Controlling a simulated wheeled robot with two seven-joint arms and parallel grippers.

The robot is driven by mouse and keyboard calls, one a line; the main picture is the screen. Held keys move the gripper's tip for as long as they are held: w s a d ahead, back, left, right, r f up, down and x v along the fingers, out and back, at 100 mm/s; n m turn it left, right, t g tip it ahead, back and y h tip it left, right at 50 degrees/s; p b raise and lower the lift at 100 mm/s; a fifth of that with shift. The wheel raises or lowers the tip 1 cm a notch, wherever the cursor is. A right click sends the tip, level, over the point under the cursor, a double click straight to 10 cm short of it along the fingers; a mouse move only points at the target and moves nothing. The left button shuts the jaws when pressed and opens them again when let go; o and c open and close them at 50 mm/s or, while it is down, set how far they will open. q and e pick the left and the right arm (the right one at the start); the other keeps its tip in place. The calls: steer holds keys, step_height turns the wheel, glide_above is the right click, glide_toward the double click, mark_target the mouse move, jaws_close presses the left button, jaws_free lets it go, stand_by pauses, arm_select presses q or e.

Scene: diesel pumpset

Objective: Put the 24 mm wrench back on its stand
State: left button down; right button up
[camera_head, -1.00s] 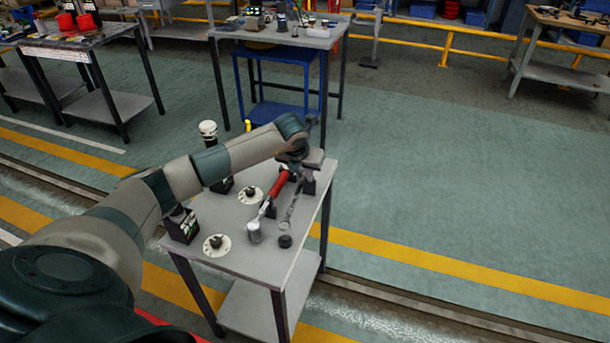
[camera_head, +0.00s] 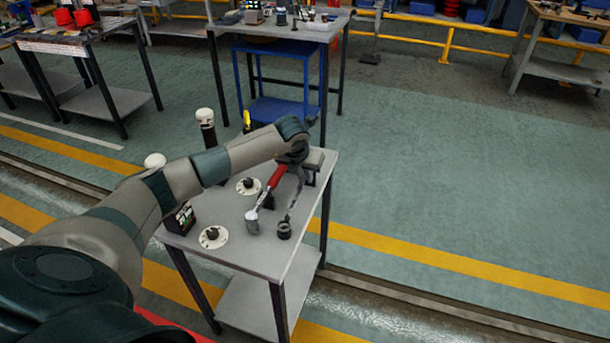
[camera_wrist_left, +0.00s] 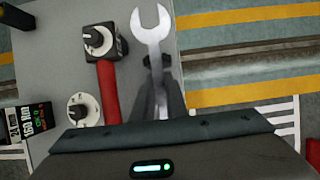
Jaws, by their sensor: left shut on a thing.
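My left gripper (camera_head: 298,172) reaches over the right side of the small grey table (camera_head: 240,258). In the left wrist view, its dark fingers (camera_wrist_left: 156,98) are shut on a grey open-ended wrench (camera_wrist_left: 151,32), whose jaw points away from the palm. In the head view the wrench (camera_head: 293,198) is a thin dark-grey shape below the gripper, beside the red-handled tool (camera_head: 276,177). A box reading 24 mm and 160 Nm (camera_wrist_left: 24,126) stands at the left in the wrist view. I cannot clearly make out the wrench's stand. My right gripper is not in view.
Two white dials with black knobs (camera_head: 213,237) (camera_head: 249,186) sit on the table, left of the red tool. A dark round piece (camera_head: 284,230) lies near the front. A dark post with a white top (camera_head: 206,127) stands behind my arm. Open floor lies to the right.

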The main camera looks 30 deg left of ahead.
arm_select(q)
steer(key=shift+a+b, duration=0.1)
steer(key=shift+b, duration=0.35)
stand_by(0.8)
steer(key=shift+f, duration=0.1)
stand_by(0.3)
steer(key=shift+s+a+f+b, duration=0.1)
steer(key=shift+a+f+b, duration=0.05)
steer(key=shift+f+b, duration=0.15)
